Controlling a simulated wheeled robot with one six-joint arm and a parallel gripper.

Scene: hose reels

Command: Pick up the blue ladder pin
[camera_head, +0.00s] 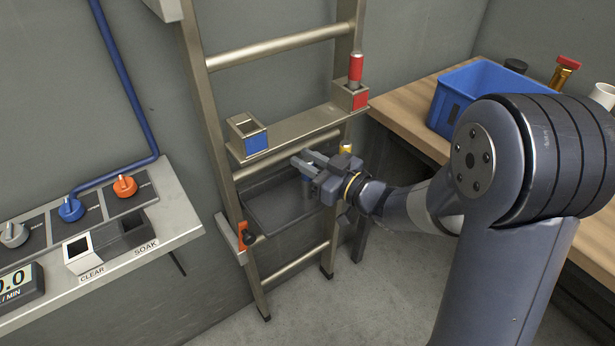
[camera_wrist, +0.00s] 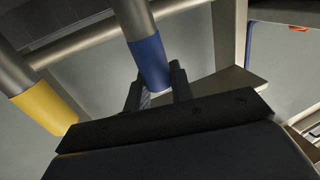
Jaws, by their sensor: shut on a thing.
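The blue ladder pin has a blue sleeve and a grey metal shaft. In the head view, the blue ladder pin (camera_head: 306,179) is mostly hidden by my gripper (camera_head: 304,160), over the dark tray (camera_head: 262,218) behind the ladder rungs. In the wrist view, the blue pin (camera_wrist: 150,62) reaches down between the two fingers of my gripper (camera_wrist: 158,88), which are shut on its blue end. I cannot tell whether its other end touches the tray. A yellow pin (camera_wrist: 42,106) is beside it, apart from the fingers; its yellow top (camera_head: 346,147) shows behind my wrist in the head view.
The ladder (camera_head: 216,130) carries a crossboard (camera_head: 290,130) with an empty-looking blue-fronted socket (camera_head: 252,140) and a red pin (camera_head: 355,68) in a red-fronted socket. A panel with knobs (camera_head: 125,186) is at left. A blue crate (camera_head: 452,103) stands on the wooden bench (camera_head: 400,105).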

